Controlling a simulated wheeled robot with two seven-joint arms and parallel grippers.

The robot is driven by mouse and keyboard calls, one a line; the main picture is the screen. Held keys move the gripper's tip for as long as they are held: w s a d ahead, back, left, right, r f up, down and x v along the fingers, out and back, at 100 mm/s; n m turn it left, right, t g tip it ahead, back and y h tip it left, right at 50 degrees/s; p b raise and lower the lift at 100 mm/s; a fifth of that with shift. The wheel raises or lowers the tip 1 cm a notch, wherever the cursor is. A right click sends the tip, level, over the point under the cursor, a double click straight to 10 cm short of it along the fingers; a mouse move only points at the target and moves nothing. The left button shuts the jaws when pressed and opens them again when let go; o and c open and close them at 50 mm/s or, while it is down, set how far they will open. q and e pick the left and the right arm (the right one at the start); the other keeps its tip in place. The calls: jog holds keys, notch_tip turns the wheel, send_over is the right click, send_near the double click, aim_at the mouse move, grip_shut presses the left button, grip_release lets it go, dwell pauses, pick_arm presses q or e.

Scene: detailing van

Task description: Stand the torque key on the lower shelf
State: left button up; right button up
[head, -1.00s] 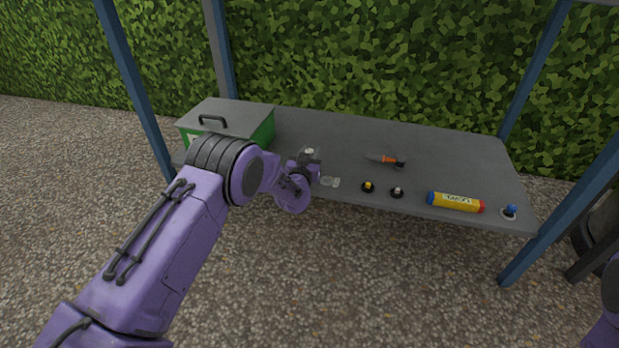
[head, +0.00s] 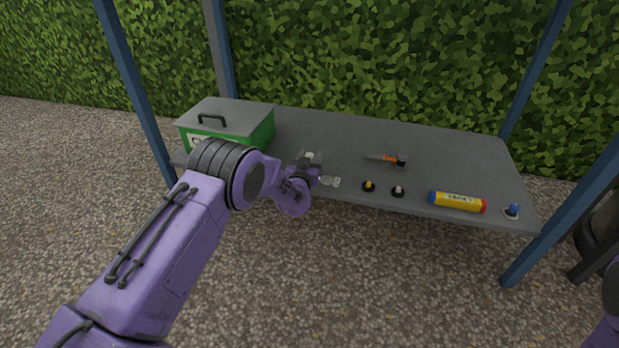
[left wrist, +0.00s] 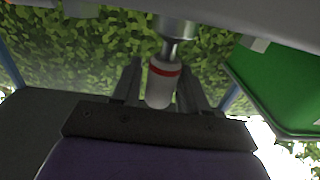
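The torque key shows in the left wrist view as a white grip with a red band (left wrist: 162,86), joined by a metal shaft to a wider metal part at the top of that picture. The fingers of my left gripper (left wrist: 160,84) lie on either side of the grip and appear shut on it. In the head view my left gripper (head: 307,170) is at the front left edge of the grey lower shelf (head: 430,148), just right of the green box. There the key is small and mostly hidden. My right gripper is not in view.
The green box (head: 262,136) with a grey lid stands at the left shelf end. A pale item (head: 330,182), two small dark-based items (head: 369,186), a yellow tube (head: 458,202) and a blue-topped item (head: 512,210) line the front. An orange-handled tool (head: 388,159) lies behind. Blue posts (head: 135,85) frame the shelf.

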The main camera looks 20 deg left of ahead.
pick_arm(q)
jog(key=shift+o, duration=0.9)
jog(key=s+p, duration=0.2)
jog(key=s, duration=0.1)
jog(key=s+d+p, duration=0.1)
jog(key=s, duration=0.1)
jog(key=shift+s+r+p, duration=0.25)
jog(key=shift+r+p, duration=0.1)
jog(key=s, duration=0.1)
jog(key=s+p, duration=0.1)
jog(key=s, duration=0.3)
jog(key=shift+d+f+p, duration=0.3)
jog(key=shift+d+f, duration=0.05)
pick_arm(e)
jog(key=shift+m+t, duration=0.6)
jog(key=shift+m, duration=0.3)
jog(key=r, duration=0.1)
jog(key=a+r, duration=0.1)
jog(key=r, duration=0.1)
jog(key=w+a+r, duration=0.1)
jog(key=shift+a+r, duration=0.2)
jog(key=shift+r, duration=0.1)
